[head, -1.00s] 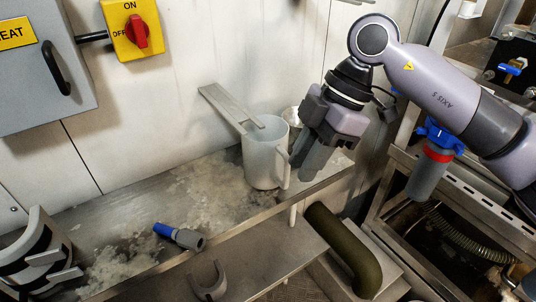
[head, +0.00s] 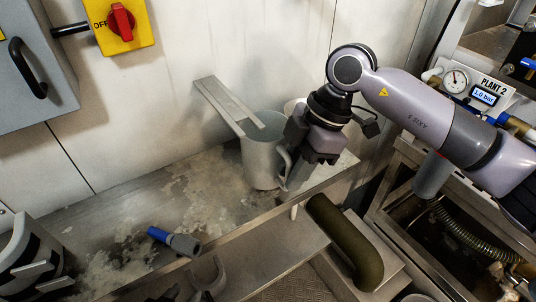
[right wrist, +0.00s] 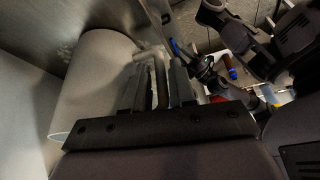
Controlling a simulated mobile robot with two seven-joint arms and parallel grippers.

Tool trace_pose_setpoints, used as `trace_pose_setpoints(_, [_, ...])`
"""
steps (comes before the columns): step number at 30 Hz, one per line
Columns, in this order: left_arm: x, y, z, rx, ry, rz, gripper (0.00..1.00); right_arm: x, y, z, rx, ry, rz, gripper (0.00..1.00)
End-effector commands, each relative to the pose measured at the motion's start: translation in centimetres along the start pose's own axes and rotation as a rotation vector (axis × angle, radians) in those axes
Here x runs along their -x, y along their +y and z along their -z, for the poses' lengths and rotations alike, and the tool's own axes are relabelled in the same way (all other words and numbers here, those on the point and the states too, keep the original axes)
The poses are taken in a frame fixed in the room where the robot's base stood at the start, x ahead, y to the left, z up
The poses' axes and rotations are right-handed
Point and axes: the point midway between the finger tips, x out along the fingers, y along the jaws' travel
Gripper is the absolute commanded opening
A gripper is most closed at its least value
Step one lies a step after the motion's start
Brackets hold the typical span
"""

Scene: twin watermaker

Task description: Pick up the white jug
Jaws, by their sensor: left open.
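The white jug (head: 262,162) stands upright on the steel shelf (head: 225,235), its handle (head: 286,158) facing right. My right gripper (head: 298,180) is at the handle side, pointing down. In the right wrist view the jug (right wrist: 92,85) lies to the left, and its handle appears between the close-set fingers (right wrist: 158,88). The gripper looks shut on the handle, though the contact is partly hidden in shadow.
A blue-and-grey fitting (head: 175,241) lies on the shelf. A dark green pipe (head: 345,240) runs below the shelf's front. A gauge panel (head: 470,88) stands at the right.

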Motion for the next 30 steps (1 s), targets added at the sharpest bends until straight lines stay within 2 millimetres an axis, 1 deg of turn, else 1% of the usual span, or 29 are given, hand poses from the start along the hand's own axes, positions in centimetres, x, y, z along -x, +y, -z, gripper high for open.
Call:
trace_pose_setpoints(7, [0.0, 0.0, 0.0, 0.0, -0.001, 0.0, 0.43, -0.3, 0.0, 0.0, 0.001, 0.0, -0.002, 0.25])
trace_pose_setpoints(8, [0.0, 0.0, 0.0, 0.0, -0.001, 0.0, 0.43, -0.3, 0.0, 0.0, 0.001, 0.0, -0.002, 0.22])
trace_pose_setpoints(9, [0.0, 0.0, 0.0, 0.0, -0.001, 0.0, 0.43, -0.3, 0.0, 0.0, 0.001, 0.0, -0.002, 0.09])
trace_pose_setpoints(10, [0.0, 0.0, 0.0, 0.0, -0.001, 0.0, 0.43, -0.3, 0.0, 0.0, 0.001, 0.0, -0.001, 0.0])
trace_pose_setpoints(23, [0.0, 0.0, -0.1, 0.0, -0.001, 0.0, 0.43, 0.1, 0.1, 0.2, 0.002, 0.002, -0.004, 0.0])
trace_pose_setpoints(26, [-0.1, 0.0, -0.1, 0.0, -0.001, 0.0, 0.43, 0.6, 0.1, 0.4, 0.003, 0.002, -0.005, 0.0])
trace_pose_setpoints(30, [-0.3, 0.0, -0.4, 0.0, -0.001, 0.0, 0.43, 2.4, 0.1, 1.1, 0.003, 0.001, -0.007, 0.0])
